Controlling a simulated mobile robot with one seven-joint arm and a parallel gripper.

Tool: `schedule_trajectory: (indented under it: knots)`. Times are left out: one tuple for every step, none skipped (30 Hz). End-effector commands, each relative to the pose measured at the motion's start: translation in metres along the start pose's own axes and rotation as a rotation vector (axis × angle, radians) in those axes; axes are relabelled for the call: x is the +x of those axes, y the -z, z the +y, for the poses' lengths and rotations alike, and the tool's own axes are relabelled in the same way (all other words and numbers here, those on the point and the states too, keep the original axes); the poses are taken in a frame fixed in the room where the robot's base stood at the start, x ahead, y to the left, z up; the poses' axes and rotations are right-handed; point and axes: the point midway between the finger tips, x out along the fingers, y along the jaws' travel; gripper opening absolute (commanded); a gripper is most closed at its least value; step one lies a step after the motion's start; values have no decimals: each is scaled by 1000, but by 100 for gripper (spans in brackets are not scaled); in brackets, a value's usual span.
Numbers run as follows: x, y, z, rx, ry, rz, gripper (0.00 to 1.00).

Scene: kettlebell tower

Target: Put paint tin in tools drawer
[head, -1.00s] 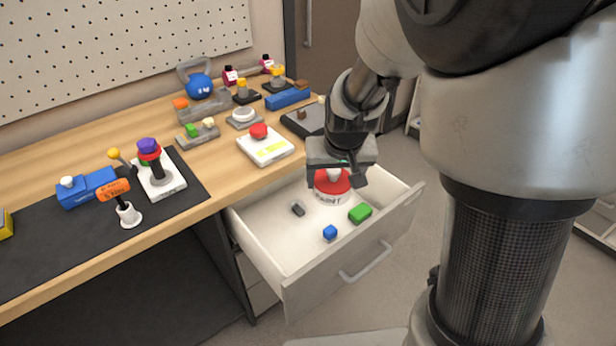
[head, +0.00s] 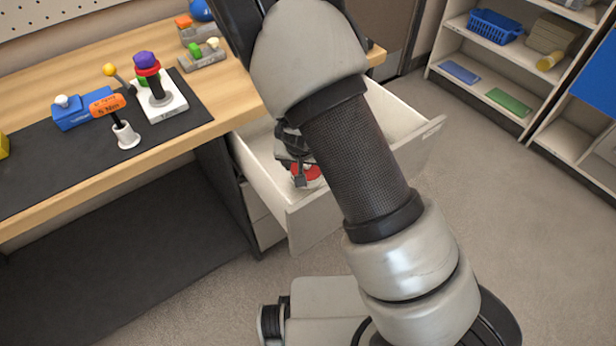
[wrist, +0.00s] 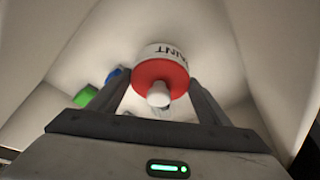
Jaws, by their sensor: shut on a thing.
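The paint tin, white with a red lid and pale knob, shows in the wrist view (wrist: 165,75) between my fingers, and its red part shows in the head view (head: 311,174). My gripper (head: 299,172) is shut on the tin, inside the outline of the open drawer (head: 312,222). My arm hides much of the drawer in the head view. I cannot tell whether the tin touches the drawer floor.
A green block (wrist: 86,95) and a blue block (wrist: 115,75) lie in the drawer, left of the tin in the wrist view. The workbench (head: 60,190) with several items stands at left. Shelves (head: 480,85) stand at back right. Floor in front of them is clear.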

Motion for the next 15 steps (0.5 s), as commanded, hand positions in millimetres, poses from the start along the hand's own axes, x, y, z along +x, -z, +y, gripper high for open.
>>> schedule_trajectory:
  knots:
    - [4,-1,0,1,0,1,45]
    - [6,-2,0,1,0,1,45]
    - [8,-3,0,1,0,0,45]
    - [11,-4,0,1,0,0,45]
    - [15,-6,0,1,0,-1,45]
    - [20,-8,1,2,0,-1,45]
    - [25,-10,1,2,-1,-1,45]
    - [30,-12,1,3,-1,-1,45]
    - [35,-14,0,3,0,-1,45]
    - [38,-15,0,2,1,-1,45]
    - [39,-15,0,2,0,1,45]
    - [39,-15,0,1,0,2,45]
    - [39,-15,0,1,1,2,45]
    - [38,-15,0,0,1,2,45]
    - [37,-14,0,0,1,2,45]
